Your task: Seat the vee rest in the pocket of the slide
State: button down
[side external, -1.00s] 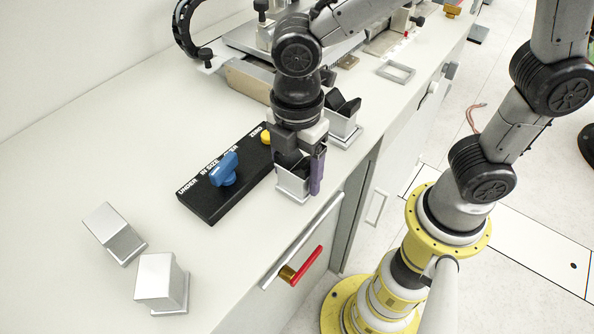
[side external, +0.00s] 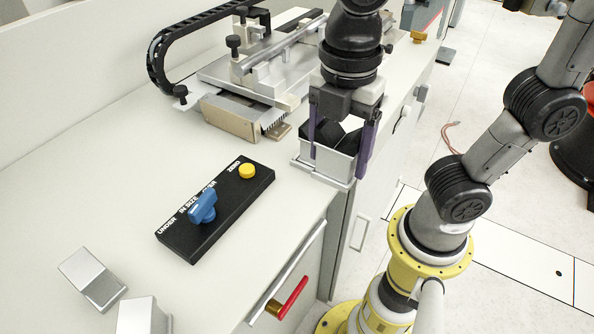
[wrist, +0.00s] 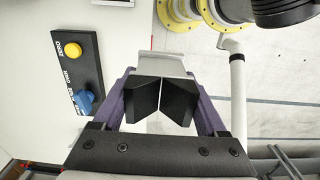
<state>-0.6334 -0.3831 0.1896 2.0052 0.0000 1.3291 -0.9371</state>
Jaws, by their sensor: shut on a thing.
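The vee rest (side external: 341,164) is a silver block with two black faces forming a V. It sits between the two purple fingers of my gripper (side external: 342,160), which is shut on it. In the wrist view the black V (wrist: 160,100) shows between the fingers of my gripper (wrist: 162,108), with a silver surface (wrist: 163,62) beyond.
A black panel (side external: 232,205) with a blue knob (side external: 203,207) and a yellow button (side external: 247,171) lies left of my gripper. A metal fixture (side external: 245,100) stands behind. Two silver blocks (side external: 92,278) (side external: 140,317) are at lower left. The counter between them and the panel is clear.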

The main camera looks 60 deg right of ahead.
jog(key=s+d+r, duration=0.2)
jog(key=s+d, duration=0.1)
jog(key=s, duration=0.1)
jog(key=w+d+r+n, duration=0.1)
jog(key=w+d+n, duration=0.6)
jog(key=d, duration=0.4)
jog(key=s+d+m, duration=0.3)
jog(key=d+m, duration=0.4)
jog(key=d, duration=0.8)
jog(key=w+d+f, duration=0.8)
jog(key=shift+w+d+f, duration=0.15)
jog(key=shift+f, duration=0.25)
jog(key=shift+w+d+f, duration=0.3)
jog(key=shift+f, duration=0.15)
jog(key=shift+w+d+f, duration=0.15)
jog(key=shift+f, duration=0.85)
jog(key=shift+w+d+f, duration=0.1)
jog(key=shift+f, duration=0.85)
